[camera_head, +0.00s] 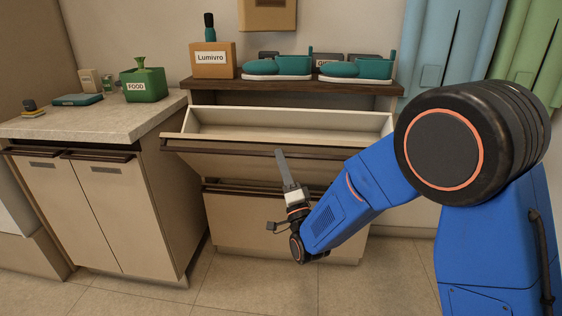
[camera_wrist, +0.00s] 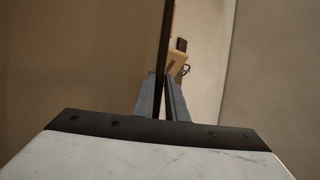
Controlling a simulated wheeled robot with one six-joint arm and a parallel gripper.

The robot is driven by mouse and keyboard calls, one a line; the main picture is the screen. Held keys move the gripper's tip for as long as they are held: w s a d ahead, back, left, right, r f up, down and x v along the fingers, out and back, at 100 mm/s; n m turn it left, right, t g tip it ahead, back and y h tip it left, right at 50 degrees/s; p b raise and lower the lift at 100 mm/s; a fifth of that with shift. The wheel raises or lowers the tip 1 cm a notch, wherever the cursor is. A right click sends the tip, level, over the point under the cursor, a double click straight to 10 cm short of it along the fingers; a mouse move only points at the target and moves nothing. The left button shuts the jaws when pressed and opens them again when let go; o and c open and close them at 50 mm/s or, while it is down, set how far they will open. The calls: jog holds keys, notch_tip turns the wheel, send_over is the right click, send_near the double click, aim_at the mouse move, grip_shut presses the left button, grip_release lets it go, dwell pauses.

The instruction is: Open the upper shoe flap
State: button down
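The upper shoe flap (camera_head: 225,161) of the shoe cabinet is tilted outward, and its pale inside (camera_head: 290,121) shows behind the front edge. A dark handle bar (camera_head: 215,149) runs along its top edge. My gripper (camera_head: 280,157) reaches up to this bar right of its middle. In the wrist view my two grey fingers (camera_wrist: 163,97) are close together, with the dark bar (camera_wrist: 164,35) running down between their tips. They look shut on it, though the contact itself is small in view.
The lower flap (camera_head: 235,222) is closed, with its own dark handle. Teal shoes (camera_head: 357,68) and a Lumivro box (camera_head: 212,61) stand on the cabinet top (camera_head: 300,86). A counter (camera_head: 95,122) with a green FOOD box (camera_head: 143,85) stands at left. Floor in front is clear.

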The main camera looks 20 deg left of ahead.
jog(key=shift+w+a+r+m+h, duration=0.25)
jog(key=shift+w+r+m+h, duration=0.15)
jog(key=shift+w+r, duration=0.6)
jog(key=c, duration=1.8)
grip_release()
jog(key=shift+o, duration=0.2)
jog(key=v, duration=1.7)
jog(key=shift+s+d, duration=0.25)
